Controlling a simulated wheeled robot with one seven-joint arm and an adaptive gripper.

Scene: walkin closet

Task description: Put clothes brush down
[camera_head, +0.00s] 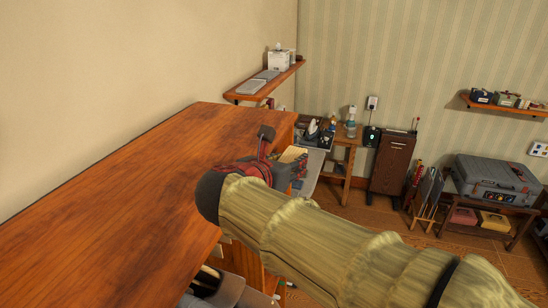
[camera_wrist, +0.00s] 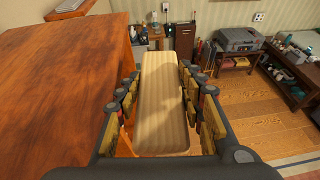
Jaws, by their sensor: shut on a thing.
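The clothes brush (camera_wrist: 165,95) is a long, pale, striped block between my gripper's fingers in the wrist view. Its long side points away from the wrist camera. My gripper (camera_wrist: 160,78) is shut on it, with the padded fingers on both sides. In the head view my gripper (camera_head: 262,163) is at the right edge of a broad brown wooden top (camera_head: 120,190), and my arm covers much of it. The same wooden top lies to the left of the brush in the wrist view (camera_wrist: 60,95). I cannot tell any bristles.
The wooden top is bare where it shows. A wall shelf (camera_head: 262,84) with a white box and grey items is behind it. A small side table (camera_head: 350,140), a dark cabinet (camera_head: 392,160) and a grey case (camera_head: 495,178) on a stand line the far wall.

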